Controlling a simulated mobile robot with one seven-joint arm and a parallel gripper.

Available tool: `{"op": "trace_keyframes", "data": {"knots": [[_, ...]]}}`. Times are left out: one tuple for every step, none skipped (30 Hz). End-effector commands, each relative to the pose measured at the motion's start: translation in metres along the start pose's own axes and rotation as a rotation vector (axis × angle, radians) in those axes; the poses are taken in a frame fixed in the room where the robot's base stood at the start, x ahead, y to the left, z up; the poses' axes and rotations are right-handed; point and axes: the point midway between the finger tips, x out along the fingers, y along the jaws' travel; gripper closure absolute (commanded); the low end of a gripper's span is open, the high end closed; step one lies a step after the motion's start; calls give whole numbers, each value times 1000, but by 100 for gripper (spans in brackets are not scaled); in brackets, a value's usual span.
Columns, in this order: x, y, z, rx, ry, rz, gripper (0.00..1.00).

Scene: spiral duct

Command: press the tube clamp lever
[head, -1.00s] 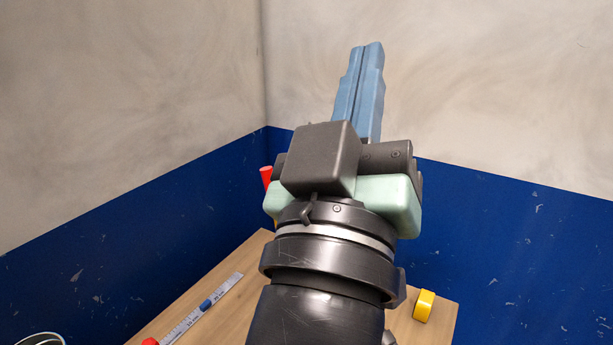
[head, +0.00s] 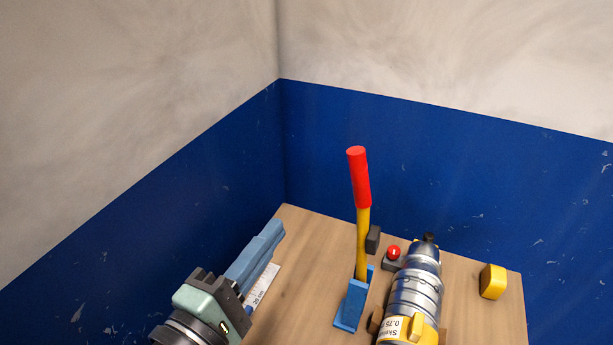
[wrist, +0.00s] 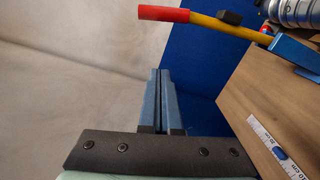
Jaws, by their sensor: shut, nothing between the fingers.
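The tube clamp lever is a yellow bar (head: 362,240) with a red grip (head: 358,178), standing nearly upright from a blue bracket (head: 352,302) on the table. My gripper (head: 268,243) is left of the lever, over the table's left part, its blue fingers shut and empty. The fingers do not touch the lever. In the wrist view the closed fingers (wrist: 158,90) point ahead, with the red grip (wrist: 163,14) above them and the blue bracket (wrist: 296,52) at the upper right.
A silver cylinder (head: 415,285) with a yellow label lies right of the lever. A red button (head: 393,252) on a dark base and a yellow block (head: 493,282) are nearby. A white ruler (head: 262,286) lies by my gripper. Blue-and-grey walls close off the back.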

Motion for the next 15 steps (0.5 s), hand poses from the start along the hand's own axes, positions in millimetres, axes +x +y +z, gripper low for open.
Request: {"op": "trace_keyframes", "data": {"knots": [[-1, -1, 0, -11, -2, -1, 100], [-1, -2, 0, -14, -3, -1, 100], [-2, -2, 0, -16, -4, -1, 100], [-2, -2, 0, -17, -4, -1, 100], [-2, -2, 0, -16, -4, -1, 100], [-1, -2, 0, -15, -4, -1, 100], [-1, -2, 0, -15, -3, -1, 100], [-1, -1, 0, -15, -3, -1, 100], [-1, -1, 0, -14, -3, -1, 100], [-1, -1, 0, -14, -3, -1, 100], [-1, -1, 0, -14, -3, -1, 100], [0, -1, 0, -14, -4, -1, 100], [2, -1, 0, -13, -4, -1, 100], [4, 0, 0, -13, -5, -1, 100], [7, 0, 0, -14, -5, -2, 100]]}}
